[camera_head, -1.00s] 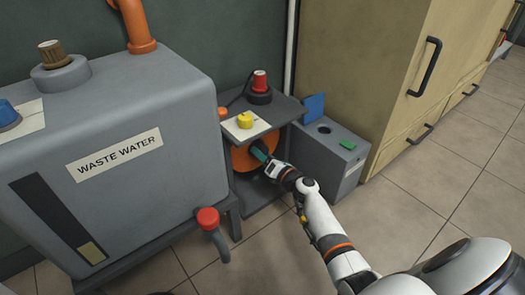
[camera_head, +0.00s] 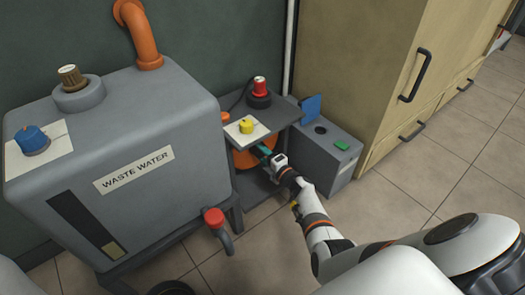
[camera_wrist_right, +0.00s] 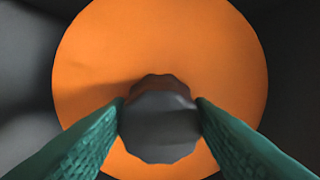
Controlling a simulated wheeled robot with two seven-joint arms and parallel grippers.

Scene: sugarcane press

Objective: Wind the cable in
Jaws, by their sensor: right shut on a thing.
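An orange cable reel (camera_head: 243,157) sits inside the grey open-fronted stand, below its top plate. My right gripper (camera_head: 265,153) reaches in at the front of the reel. In the right wrist view the orange disc (camera_wrist_right: 160,45) fills the middle, with a dark ribbed knob (camera_wrist_right: 158,120) in front of it. The green fingers of my right gripper (camera_wrist_right: 160,118) are shut on the knob, one on each side. A dark cord (camera_head: 241,92) shows behind the red-topped part on the stand. My left gripper is not in view.
The stand's top (camera_head: 274,117) carries a yellow knob (camera_head: 246,126) and a red-topped part (camera_head: 260,88). A grey waste water tank (camera_head: 150,130) with a red-handled tap (camera_head: 214,218) stands left. A grey box (camera_head: 325,150) with a blue flap stands right, by a wooden cabinet (camera_head: 375,60).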

